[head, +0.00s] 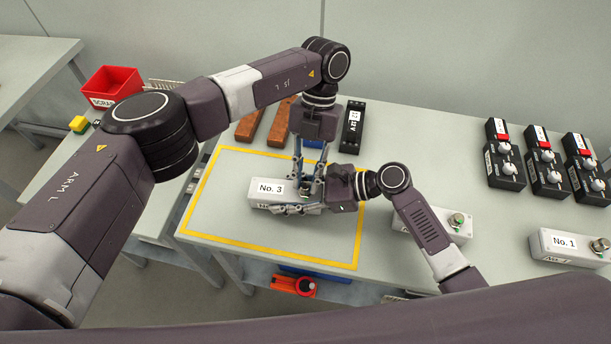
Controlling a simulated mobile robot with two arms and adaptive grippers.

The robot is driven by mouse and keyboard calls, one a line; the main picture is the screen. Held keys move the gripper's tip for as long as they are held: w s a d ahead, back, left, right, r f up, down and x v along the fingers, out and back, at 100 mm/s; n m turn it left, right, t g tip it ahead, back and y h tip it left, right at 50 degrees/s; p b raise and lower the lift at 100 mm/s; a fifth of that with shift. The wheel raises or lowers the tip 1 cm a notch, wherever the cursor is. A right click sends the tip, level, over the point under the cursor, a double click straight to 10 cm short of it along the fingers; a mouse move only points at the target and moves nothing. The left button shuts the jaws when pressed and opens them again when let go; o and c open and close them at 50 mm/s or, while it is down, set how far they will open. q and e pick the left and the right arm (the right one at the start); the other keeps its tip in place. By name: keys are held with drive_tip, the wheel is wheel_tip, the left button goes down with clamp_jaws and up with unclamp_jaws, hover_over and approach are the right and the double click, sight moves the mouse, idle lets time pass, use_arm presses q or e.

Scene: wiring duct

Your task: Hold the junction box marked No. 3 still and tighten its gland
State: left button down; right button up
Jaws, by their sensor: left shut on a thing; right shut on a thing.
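The junction box marked No. 3 (258,201) is pale grey and lies inside the yellow outline on the table, label facing up. My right gripper (296,207) reaches in from the right, with a finger along the box's front side; it is shut on the box. Its far finger is mostly hidden. My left gripper (309,184) points straight down over the box's right end, its two long fingers shut on the gland there. The fingers hide the gland itself, so its seating cannot be seen.
The yellow outline (212,239) has free room left and front of the box. Box No. 1 (564,243) and another grey box (438,230), partly behind my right arm, stand to the right. Black knob units (508,168), brown blocks (281,122) and a black 12V unit (352,130) stand farther back.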

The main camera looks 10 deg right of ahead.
use_arm(q)
drive_tip(key=shift+s+d+r+m+y, duration=0.15)
drive_tip(key=shift+m+y, duration=0.1)
drive_tip(key=shift+m, duration=0.5)
drive_tip(key=shift+d+m+y, duration=0.1)
drive_tip(key=shift+m+y, duration=0.15)
drive_tip(key=shift+m, duration=0.5)
drive_tip(key=shift+t, duration=0.3)
drive_tip(key=c, duration=2)
unclamp_jaws()
drive_tip(key=v, duration=0.7)
drive_tip(key=shift+r, duration=0.25)
